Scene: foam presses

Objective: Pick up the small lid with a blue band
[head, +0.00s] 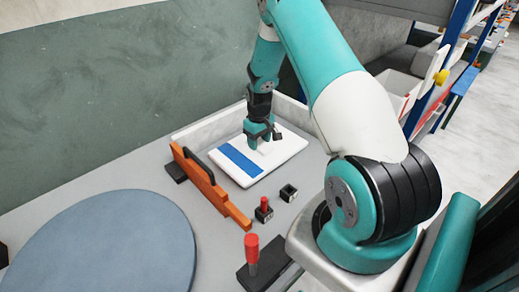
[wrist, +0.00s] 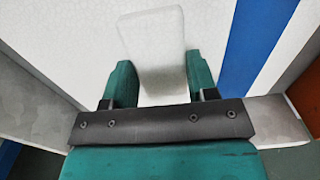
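The small lid (head: 276,160) is a white rectangular slab with a blue band (head: 240,164) near its left end. It lies on the grey table and has a pale block-shaped handle on top. My gripper (head: 263,138) is down at the lid, right of the band. In the wrist view, the handle (wrist: 155,45) is between the two teal fingers of my gripper (wrist: 162,75). The fingers look very close to both sides of the handle; I cannot tell whether they press on it. The blue band (wrist: 258,45) shows to the right there.
An orange bar (head: 208,187) with a black handle stands left of the lid. A low white wall (head: 215,129) runs behind it. In front are a small black block (head: 288,193), a red-knobbed piece (head: 264,207) and a red-handled lever (head: 252,252). A blue-grey disc (head: 110,248) lies at left.

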